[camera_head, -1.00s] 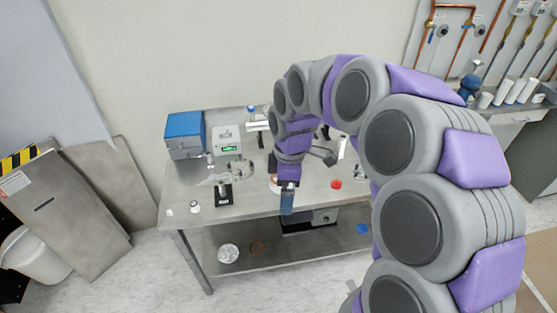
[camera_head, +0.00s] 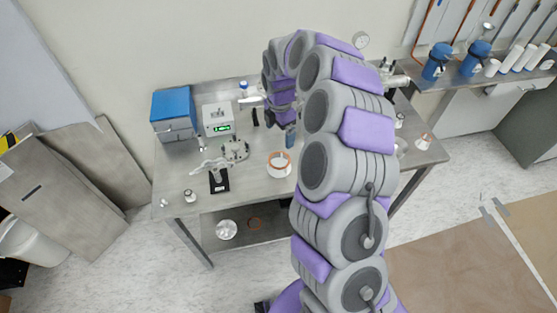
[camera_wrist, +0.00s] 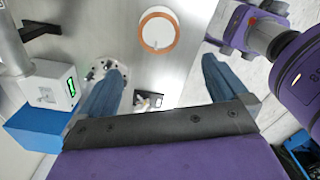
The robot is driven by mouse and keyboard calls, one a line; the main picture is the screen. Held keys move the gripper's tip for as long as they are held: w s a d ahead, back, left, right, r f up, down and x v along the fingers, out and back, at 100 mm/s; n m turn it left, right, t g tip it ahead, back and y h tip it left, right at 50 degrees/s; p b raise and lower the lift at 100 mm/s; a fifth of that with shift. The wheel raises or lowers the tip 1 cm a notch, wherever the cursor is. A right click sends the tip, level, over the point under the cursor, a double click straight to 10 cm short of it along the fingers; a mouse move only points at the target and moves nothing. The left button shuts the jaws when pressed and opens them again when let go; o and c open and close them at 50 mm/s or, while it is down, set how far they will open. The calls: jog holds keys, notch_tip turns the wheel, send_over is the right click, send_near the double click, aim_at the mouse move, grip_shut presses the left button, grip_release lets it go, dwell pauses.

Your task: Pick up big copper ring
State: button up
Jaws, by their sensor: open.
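A copper-coloured ring (camera_wrist: 158,14) lies around a white round piece on the steel table in the wrist view. It also shows in the head view as an orange rim (camera_head: 280,174) near the table's front edge. My gripper (camera_wrist: 162,66) has its two blue fingers spread wide with nothing between them. The ring is beyond the fingertips and roughly midway between them, apart from both. In the head view one blue finger of the gripper (camera_head: 289,137) shows above the table behind the ring; my arm hides the rest.
The steel table (camera_head: 250,190) carries a blue box (camera_head: 174,114), a device with a green display (camera_head: 219,120), a round flange (camera_head: 235,150) and a black stand (camera_head: 219,181). A silver disc (camera_head: 227,230) and a brownish round piece (camera_head: 256,223) lie on the lower shelf.

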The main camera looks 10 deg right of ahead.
jog(key=shift+w+f+b, duration=0.2)
jog(key=shift+f+b, duration=1.25)
jog(key=shift+f, duration=5.1)
jog(key=shift+f, duration=0.2)
jog(key=shift+c, duration=0.3)
jog(key=c, duration=0.7)
